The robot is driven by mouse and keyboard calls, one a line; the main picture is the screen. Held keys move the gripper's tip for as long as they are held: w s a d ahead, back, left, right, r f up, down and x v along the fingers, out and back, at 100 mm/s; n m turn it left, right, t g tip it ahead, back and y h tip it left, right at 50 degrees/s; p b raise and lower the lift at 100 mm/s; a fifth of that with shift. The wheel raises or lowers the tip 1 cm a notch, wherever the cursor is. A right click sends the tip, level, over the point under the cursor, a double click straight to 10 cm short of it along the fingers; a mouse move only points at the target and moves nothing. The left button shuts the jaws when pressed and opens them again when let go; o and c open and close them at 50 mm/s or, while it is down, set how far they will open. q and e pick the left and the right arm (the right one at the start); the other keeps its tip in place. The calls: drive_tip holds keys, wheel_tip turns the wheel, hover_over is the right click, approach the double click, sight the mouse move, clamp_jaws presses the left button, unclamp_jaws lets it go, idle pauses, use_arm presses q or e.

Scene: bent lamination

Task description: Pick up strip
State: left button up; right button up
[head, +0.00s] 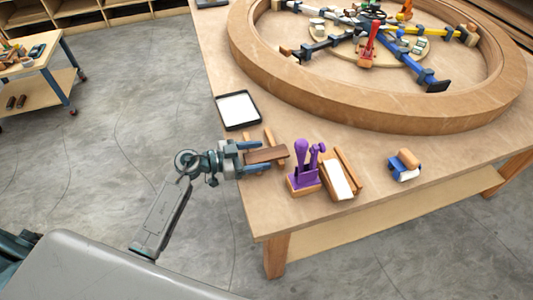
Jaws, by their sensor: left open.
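A dark brown wooden strip (274,153) lies across a pair of light wooden rails (268,135) near the table's left edge. My left gripper (262,157) reaches in from the left with its fingers apart, one on each side of the strip's left end. I cannot tell whether the fingers touch the strip. The gripper hides part of the strip's left end and the rails. My right gripper is not in view.
Right of the strip stand a purple-handled tool in a wooden holder (303,182) and a wooden tray with a white block (338,180). A black-rimmed white tray (238,109) lies behind. A large round wooden form (360,110) fills the table's back.

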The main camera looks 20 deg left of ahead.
use_arm(q)
drive_tip(key=shift+w+d+f, duration=0.1)
drive_tip(key=shift+w+d, duration=0.3)
drive_tip(key=shift+d, duration=0.2)
drive_tip(key=shift+c, duration=0.5)
drive_tip(key=c, duration=1)
drive_tip(key=shift+o, duration=0.2)
